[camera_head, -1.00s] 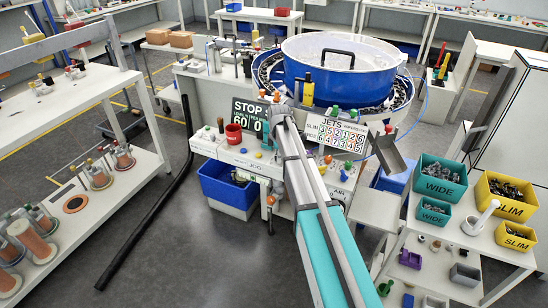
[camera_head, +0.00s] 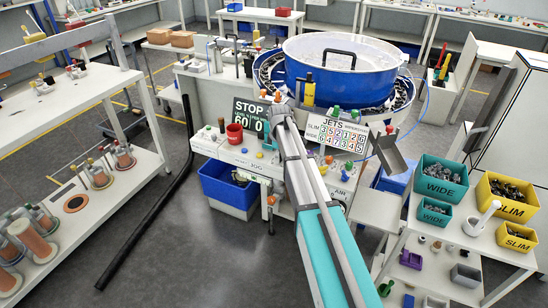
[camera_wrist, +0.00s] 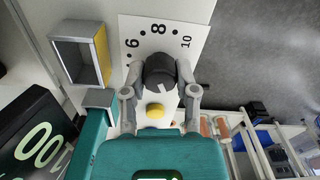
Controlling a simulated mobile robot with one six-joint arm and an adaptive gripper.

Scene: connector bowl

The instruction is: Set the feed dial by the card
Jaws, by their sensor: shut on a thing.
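The feed dial is a dark round knob (camera_wrist: 160,70) with a white mark, in the wrist view. It stands in front of a white scale plate (camera_wrist: 170,32) with black dots and the numbers 6, 8 and 10. The mark is partly visible, and I cannot tell which number it points to. My gripper (camera_wrist: 160,76) is shut on the knob, one grey finger on each side. In the head view the knob is hidden behind my arm. The white JETS card (camera_head: 338,136), with SLIM and WIDE rows of coloured numbers, stands right of my arm.
A dark STOP display (camera_head: 250,110) with pale digits stands left of my arm, partly covered. A big blue-and-white bowl (camera_head: 345,65) is behind. A yellow button (camera_wrist: 155,110) lies below the knob. A grey-framed box (camera_wrist: 80,62) is close to the left finger. Teal WIDE bins (camera_head: 443,178) stand at right.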

